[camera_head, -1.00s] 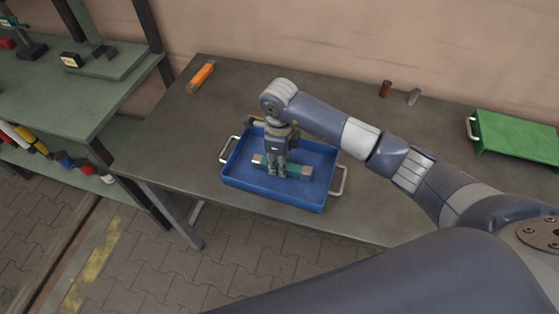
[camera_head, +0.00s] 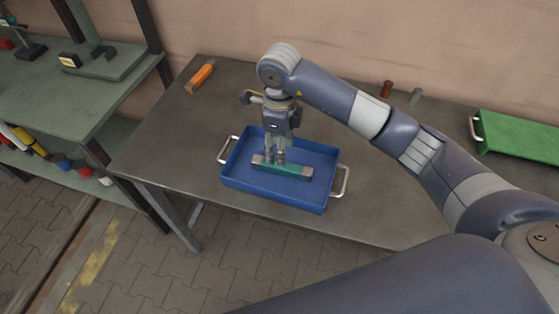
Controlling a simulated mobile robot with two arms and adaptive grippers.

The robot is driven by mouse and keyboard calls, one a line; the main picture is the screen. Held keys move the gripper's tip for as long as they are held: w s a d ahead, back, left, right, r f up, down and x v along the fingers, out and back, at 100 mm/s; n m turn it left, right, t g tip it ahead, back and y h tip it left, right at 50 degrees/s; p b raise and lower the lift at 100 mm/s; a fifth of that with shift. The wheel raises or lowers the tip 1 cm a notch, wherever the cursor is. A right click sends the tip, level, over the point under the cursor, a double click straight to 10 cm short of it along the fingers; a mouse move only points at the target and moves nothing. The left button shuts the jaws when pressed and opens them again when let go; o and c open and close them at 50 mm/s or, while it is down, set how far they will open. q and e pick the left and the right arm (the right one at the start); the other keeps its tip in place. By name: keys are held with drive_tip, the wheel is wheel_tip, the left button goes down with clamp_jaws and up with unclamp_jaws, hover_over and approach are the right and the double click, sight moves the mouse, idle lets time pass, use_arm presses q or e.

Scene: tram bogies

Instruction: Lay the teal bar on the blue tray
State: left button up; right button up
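The teal bar (camera_head: 292,170), with grey ends, lies flat inside the blue tray (camera_head: 235,180), across its middle. The tray stands on the grey table and has a silver handle at each side. My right gripper (camera_head: 275,162) points down over the bar. Its two fingers show a gap between them, and the tips are at or just above the bar's top. The bar looks free of them. My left gripper is not in view.
An orange block (camera_head: 201,77) lies at the table's far left. A brown cylinder (camera_head: 386,90) and a grey one (camera_head: 415,96) stand near the wall. A green tray (camera_head: 517,138) is at the right. A green shelf (camera_head: 70,95) stands left of the table.

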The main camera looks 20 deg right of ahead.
wheel_tip(320, 180, up, 5)
drive_tip(key=shift+r+b, duration=0.1)
drive_tip(key=shift+b, duration=0.4)
drive_tip(key=shift+s, duration=0.1)
